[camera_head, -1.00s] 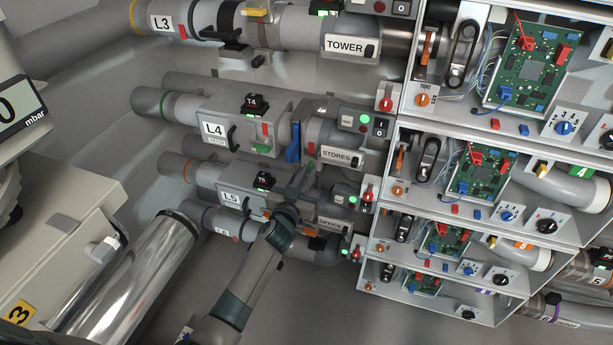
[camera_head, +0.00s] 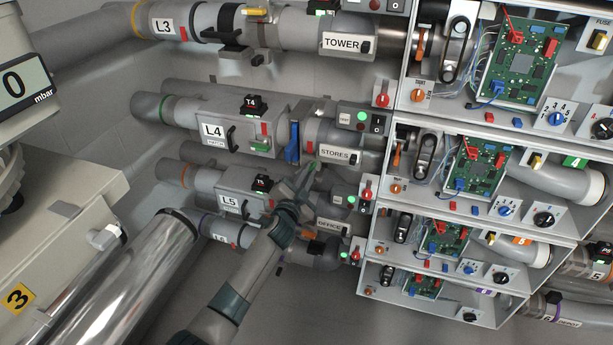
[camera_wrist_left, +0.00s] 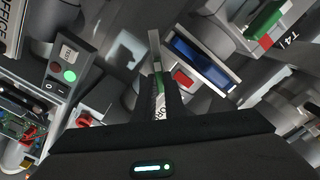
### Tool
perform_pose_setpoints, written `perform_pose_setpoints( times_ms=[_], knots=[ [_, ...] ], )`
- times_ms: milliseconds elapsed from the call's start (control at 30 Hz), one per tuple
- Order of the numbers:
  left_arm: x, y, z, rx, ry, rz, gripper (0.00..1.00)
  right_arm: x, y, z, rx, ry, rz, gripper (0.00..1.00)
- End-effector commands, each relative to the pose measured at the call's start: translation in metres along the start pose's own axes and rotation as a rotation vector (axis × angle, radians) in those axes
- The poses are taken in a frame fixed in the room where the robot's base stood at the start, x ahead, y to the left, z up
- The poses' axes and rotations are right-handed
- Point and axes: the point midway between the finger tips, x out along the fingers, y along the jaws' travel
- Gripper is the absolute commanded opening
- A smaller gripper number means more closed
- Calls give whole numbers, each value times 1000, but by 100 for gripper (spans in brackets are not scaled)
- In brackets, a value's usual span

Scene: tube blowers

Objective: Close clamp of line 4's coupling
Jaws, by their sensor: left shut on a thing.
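Line 4's housing (camera_head: 238,131), marked L4, lies in the middle of the head view. Its coupling, at the housing's right end, has a blue clamp lever (camera_head: 292,145) hanging down. The lever also shows in the left wrist view (camera_wrist_left: 203,65), in a pale frame with a red piece (camera_wrist_left: 183,79) beside it. My left gripper (camera_head: 309,174) is just below the coupling, near the STORES label (camera_head: 335,154). In the wrist view its dark fingers (camera_wrist_left: 158,95) are shut on a narrow pale piece that I cannot identify. They look apart from the blue lever. My right gripper is out of view.
Line 3's pipe (camera_head: 290,30) runs above and line 5's housing (camera_head: 240,188) below, close to my left arm. Open control boxes with circuit boards (camera_head: 480,165) stand at right. A small switch box (camera_head: 360,118) with a green light sits right of the coupling.

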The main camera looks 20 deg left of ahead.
Motion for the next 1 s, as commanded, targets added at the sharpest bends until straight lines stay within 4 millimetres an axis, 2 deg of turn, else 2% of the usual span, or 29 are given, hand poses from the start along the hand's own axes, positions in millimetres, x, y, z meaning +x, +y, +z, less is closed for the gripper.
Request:
perform_pose_setpoints(
  times_ms=[600, 1000],
  knots=[
    [0, 4, 2, 573, 0, 1, 0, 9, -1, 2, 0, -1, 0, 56],
    [0, 5, 2, 778, 0, 2, 0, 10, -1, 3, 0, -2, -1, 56]
  ],
)
